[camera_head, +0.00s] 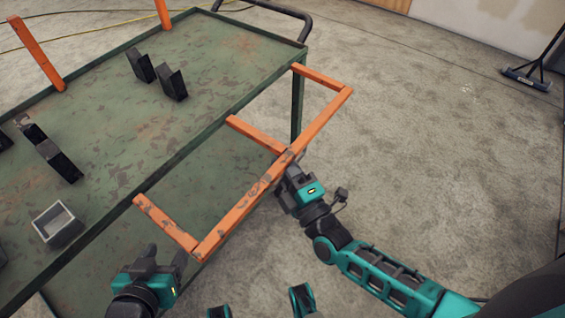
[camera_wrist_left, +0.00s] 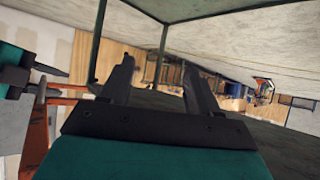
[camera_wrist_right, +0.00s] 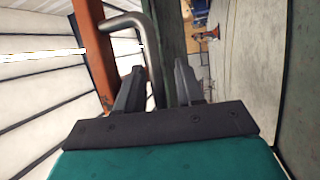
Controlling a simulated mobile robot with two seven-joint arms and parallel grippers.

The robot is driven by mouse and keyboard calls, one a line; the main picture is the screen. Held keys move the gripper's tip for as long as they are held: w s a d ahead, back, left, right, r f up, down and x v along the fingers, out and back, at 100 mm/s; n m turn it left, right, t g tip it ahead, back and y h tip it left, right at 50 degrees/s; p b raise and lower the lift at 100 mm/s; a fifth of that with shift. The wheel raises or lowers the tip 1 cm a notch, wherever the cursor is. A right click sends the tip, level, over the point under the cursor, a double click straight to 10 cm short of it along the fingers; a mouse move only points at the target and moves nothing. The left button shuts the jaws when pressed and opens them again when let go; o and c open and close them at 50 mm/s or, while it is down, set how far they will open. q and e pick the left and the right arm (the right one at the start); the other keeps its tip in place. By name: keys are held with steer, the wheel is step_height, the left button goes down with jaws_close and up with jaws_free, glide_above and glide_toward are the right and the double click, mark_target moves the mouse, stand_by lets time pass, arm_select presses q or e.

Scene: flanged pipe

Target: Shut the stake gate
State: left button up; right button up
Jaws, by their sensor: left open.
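The stake gate is an orange rail frame (camera_head: 232,216) sticking out from the near long side of the green cart (camera_head: 150,186), with several short arms reaching to the cart edge. My right gripper (camera_head: 287,166) is at the middle of its outer rail. In the right wrist view its fingers (camera_wrist_right: 160,85) are apart, with a bent grey bar (camera_wrist_right: 152,55) showing between them beside an orange post (camera_wrist_right: 97,60). I cannot tell whether they touch it. My left gripper (camera_head: 165,257) is open and empty, below the gate's near-left corner. Orange parts (camera_wrist_left: 36,140) show left in the left wrist view.
Orange stakes (camera_head: 36,53) stand on the cart's far side. Dark blocks (camera_head: 172,82) and a small grey bin (camera_head: 58,224) are on the deck. A black handle (camera_head: 285,12) is at the cart's far end.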

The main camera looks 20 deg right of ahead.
jaws_close()
stand_by(0.3)
stand_by(0.4)
